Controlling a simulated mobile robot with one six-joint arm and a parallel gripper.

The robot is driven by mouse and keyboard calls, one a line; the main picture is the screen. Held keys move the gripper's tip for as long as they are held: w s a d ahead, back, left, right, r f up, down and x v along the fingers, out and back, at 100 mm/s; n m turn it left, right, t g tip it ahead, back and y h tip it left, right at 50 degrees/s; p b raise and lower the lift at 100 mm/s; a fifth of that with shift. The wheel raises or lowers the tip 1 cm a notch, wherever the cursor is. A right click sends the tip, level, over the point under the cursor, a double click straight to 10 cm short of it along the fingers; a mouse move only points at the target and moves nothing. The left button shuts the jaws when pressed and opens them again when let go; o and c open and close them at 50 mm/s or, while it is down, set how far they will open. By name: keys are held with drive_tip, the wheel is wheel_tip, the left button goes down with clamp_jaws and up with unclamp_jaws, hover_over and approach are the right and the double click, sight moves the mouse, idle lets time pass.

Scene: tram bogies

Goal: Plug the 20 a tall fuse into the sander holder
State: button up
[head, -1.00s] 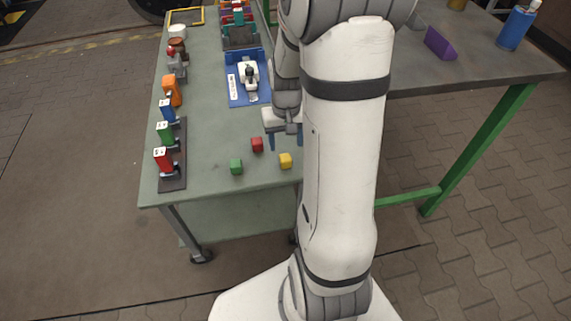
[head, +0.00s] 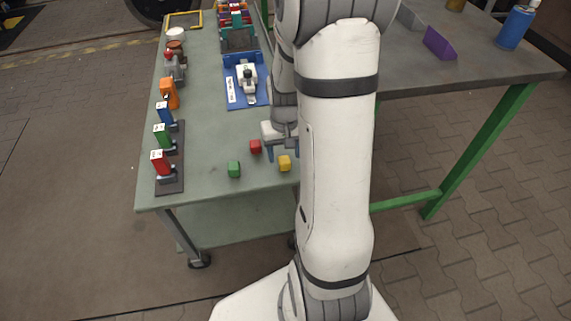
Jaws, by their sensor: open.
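I cannot identify the sander holder.
A blue tray (head: 233,101) holds a white and dark part. An orange item (head: 169,93) stands at the left edge. A purple block (head: 439,43) and blue bottle (head: 515,27) are on the grey table at right.

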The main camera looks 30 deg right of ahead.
sight(285, 159)
wheel_tip(285, 159, down, 4)
drive_tip(key=shift+r+b, duration=0.1)
drive_tip(key=shift+b, duration=0.45)
drive_tip(key=shift+r, duration=0.1)
drive_tip(key=shift+c, duration=0.2)
drive_tip(key=c, duration=1)
wheel_tip(285, 159, up, 10)
drive_tip(key=p, duration=0.3)
drive_tip(key=shift+p, duration=0.3)
drive_tip(key=w+a+n, duration=0.1)
drive_tip(key=w+a, duration=0.3)
drive_tip(key=w+a+f+n, duration=0.1)
drive_tip(key=w+a, duration=0.2)
drive_tip(key=a, duration=0.1)
drive_tip(key=w+a+f+n, duration=0.1)
drive_tip(key=w+a, duration=0.3)
drive_tip(key=shift+w+f, duration=0.2)
drive_tip(key=shift+w, duration=0.1)
